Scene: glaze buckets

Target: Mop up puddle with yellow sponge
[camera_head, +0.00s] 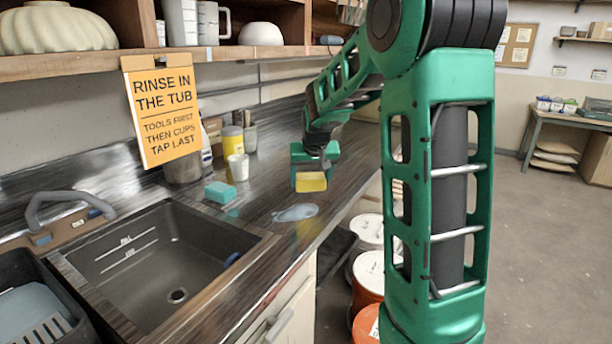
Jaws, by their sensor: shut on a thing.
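A yellow sponge (311,182) is held above the counter near its right edge. My gripper (312,166) is shut on it from above and behind; the fingertips are partly hidden. A pale blue-grey puddle (295,213) lies on the dark counter, in front of and slightly left of the sponge. The sponge appears apart from the puddle; I cannot tell exactly how high it is above the counter.
A teal sponge (220,192) lies left of the puddle. A white cup (238,167) and a yellow container (232,140) stand behind it. A dark sink (170,260) is at left. Buckets (367,231) stand on the floor below the counter's right edge.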

